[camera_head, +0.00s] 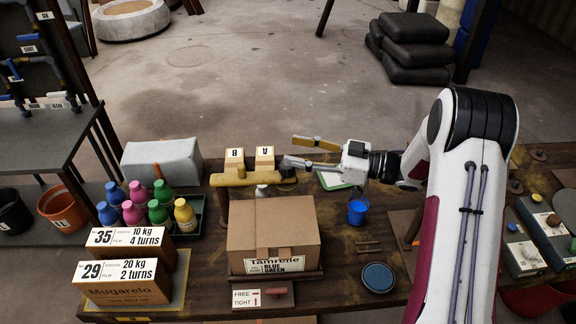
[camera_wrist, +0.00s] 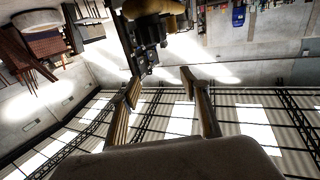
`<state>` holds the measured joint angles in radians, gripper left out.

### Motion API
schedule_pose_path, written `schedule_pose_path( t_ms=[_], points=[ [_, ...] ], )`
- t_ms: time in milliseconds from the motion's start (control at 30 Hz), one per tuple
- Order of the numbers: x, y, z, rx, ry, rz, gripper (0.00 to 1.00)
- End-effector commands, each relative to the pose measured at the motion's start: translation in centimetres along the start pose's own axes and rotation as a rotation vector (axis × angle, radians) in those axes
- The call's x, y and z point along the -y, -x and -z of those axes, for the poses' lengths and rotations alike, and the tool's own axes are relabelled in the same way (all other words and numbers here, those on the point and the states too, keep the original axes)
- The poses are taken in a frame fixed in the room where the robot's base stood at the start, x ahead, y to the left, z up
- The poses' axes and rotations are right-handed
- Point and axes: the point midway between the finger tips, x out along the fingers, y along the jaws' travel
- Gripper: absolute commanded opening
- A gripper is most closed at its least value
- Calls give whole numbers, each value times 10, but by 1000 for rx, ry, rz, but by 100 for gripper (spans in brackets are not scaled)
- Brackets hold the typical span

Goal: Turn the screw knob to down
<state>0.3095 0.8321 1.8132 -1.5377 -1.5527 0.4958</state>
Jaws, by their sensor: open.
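I cannot tell for sure which part is the screw knob. A small reddish part (camera_head: 278,294) sits at the table's front, beside a white label (camera_head: 246,299) reading FREE and TIGHT. At the right, grey boxes carry a yellow knob (camera_head: 536,198) and a brown knob (camera_head: 553,220). My gripper (camera_head: 302,151) is open and empty, pointing left above the back of the table, near the A and B blocks. Its spread fingers also show in the wrist view (camera_wrist: 159,76). It is well apart from the labelled part and from the boxes.
A cardboard box (camera_head: 273,234) stands mid-table in front of my gripper. Coloured bottles (camera_head: 185,216) and two labelled cartons (camera_head: 122,283) are at the left. A blue cup (camera_head: 357,212) and a round blue-topped dish (camera_head: 378,278) stand right of the box.

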Motion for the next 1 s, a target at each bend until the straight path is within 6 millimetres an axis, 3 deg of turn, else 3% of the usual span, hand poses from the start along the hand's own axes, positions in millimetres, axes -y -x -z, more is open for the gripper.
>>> schedule_pose_path(
  t_ms=[567,800,1000],
  points=[
    [0,0,-61,0,-2,0,45],
    [0,-24,-58,0,0,1,45],
    [0,-30,-58,0,0,-1,45]
  ],
)
